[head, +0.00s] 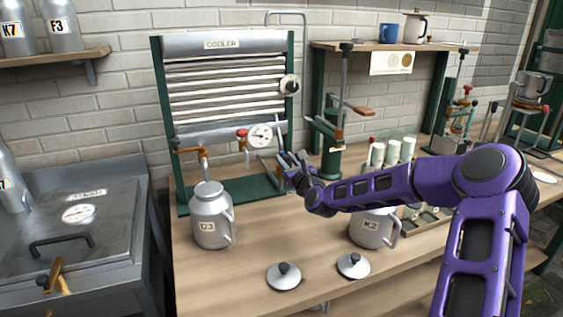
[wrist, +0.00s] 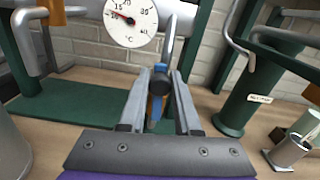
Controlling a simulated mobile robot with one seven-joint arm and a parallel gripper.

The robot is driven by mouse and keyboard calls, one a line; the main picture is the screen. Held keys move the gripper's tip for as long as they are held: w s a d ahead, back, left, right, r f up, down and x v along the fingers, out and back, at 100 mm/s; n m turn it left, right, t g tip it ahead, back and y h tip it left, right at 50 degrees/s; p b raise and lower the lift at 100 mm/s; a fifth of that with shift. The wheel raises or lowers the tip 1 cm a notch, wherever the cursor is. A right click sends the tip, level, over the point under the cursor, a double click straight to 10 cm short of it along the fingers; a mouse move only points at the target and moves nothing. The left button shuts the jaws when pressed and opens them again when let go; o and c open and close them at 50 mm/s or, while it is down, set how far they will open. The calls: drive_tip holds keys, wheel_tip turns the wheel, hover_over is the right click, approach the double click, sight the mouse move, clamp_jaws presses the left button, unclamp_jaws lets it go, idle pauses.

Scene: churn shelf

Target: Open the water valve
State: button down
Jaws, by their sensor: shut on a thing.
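The cooler (head: 225,43) stands at the back of the wooden bench. At its lower right, beside the round dial (head: 260,135), my gripper (head: 287,160) reaches in from the right. A blue and orange piece (wrist: 155,106) shows between the fingers, partly hidden. The dial (wrist: 130,20) is just behind and left in the wrist view. How far the valve is turned cannot be told.
A red-knobbed tap (head: 242,133) is left of the dial. Milk can D3 (head: 212,218) stands in front of the cooler; can K2 (head: 371,229) stands below my arm. Two lids (head: 284,276) lie at the bench front. A green press (head: 328,135) stands close on the right.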

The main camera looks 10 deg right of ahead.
drive_tip(key=shift+w+d+m, duration=0.1)
drive_tip(key=shift+d+m, duration=0.35)
drive_tip(key=shift+m, duration=0.15)
drive_tip(key=c, duration=0.6)
unclamp_jaws()
drive_tip(key=s+d, duration=0.1)
drive_tip(key=s, duration=0.4)
drive_tip(key=s+d, duration=0.1)
drive_tip(key=s, duration=0.5)
drive_tip(key=s+d+p, duration=0.1)
drive_tip(key=s, duration=0.5)
drive_tip(key=shift+d, duration=0.2)
